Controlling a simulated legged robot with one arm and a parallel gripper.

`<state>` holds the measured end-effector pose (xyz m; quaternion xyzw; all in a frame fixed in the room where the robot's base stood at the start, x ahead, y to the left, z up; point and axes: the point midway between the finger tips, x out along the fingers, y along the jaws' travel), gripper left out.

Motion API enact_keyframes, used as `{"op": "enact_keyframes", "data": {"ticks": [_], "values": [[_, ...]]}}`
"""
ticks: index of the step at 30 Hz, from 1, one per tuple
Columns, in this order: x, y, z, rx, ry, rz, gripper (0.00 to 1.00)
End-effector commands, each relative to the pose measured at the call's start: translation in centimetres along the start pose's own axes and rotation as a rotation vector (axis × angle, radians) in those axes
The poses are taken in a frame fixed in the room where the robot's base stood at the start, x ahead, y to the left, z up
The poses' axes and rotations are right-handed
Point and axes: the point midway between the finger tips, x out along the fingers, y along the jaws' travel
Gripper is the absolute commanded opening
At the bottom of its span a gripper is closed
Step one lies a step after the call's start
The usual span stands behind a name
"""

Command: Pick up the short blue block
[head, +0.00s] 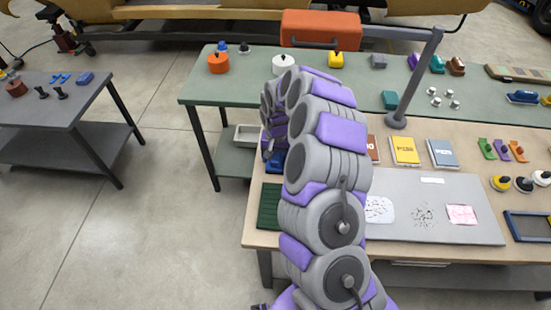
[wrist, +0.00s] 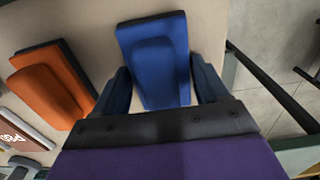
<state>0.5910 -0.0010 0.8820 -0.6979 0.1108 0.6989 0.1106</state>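In the wrist view, the blue block (wrist: 158,62) lies on the light tabletop; it has a raised, rounded body on a wider dark-edged base. My gripper (wrist: 161,72) is open, with one finger on each side of the block's near part. The fingers sit close to its sides; I cannot tell whether either touches. In the head view, a bit of blue (head: 277,158) shows beside my arm, which hides most of my gripper and the block there.
An orange block (wrist: 50,84) of similar shape lies left of the blue one. The tan table (head: 395,262) also bears books and a grey board (head: 480,212). The table's edge is close on the right in the wrist view.

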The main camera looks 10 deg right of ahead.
Motion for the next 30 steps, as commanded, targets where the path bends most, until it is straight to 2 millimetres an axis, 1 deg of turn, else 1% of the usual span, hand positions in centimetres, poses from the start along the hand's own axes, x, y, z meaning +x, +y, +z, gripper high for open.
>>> {"op": "enact_keyframes", "data": {"ticks": [1, 9, 12, 19, 23, 26, 30], "values": [[0.0, 0.0, 0.0, 0.0, 0.0, 0.0, 0.68], [0.0, -0.1, 0.0, 0.0, 0.0, 0.001, 0.42], [0.0, -0.1, 0.0, 0.0, 0.0, 0.001, 0.34], [-0.1, -0.1, 0.0, 0.0, 0.0, 0.001, 0.34], [-0.6, -0.1, 0.0, 0.001, 0.001, 0.0, 0.34], [-1.4, -0.1, 0.0, 0.001, 0.002, -0.001, 0.34], [-3.2, -0.1, -0.1, 0.0, 0.005, -0.001, 0.34]]}}
